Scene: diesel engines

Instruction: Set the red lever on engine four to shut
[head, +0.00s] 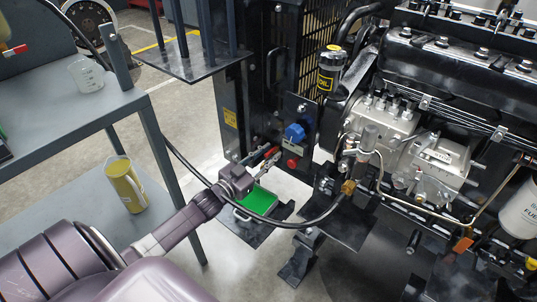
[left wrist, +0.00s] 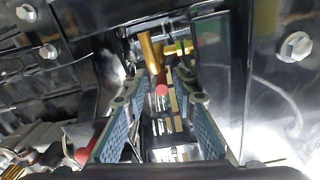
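My left gripper (head: 268,163) reaches in from the left to the black panel at the engine's near end. In the left wrist view its two teal-padded fingers (left wrist: 160,115) stand apart with nothing gripped. A small red round end (left wrist: 161,89) shows between and beyond them. A larger red knob (left wrist: 80,155) shows outside the left finger. In the head view a red part (head: 271,152) shows at the fingertips and a red knob (head: 291,163) just right of them. I cannot tell which is the lever, nor its setting. No engine number is readable. My right gripper is out of view.
A blue knob (head: 295,132) sits just above the gripper on the panel. A black hose crosses over my left wrist. A green tray (head: 258,201) lies below. The engine block (head: 460,60) fills the right.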

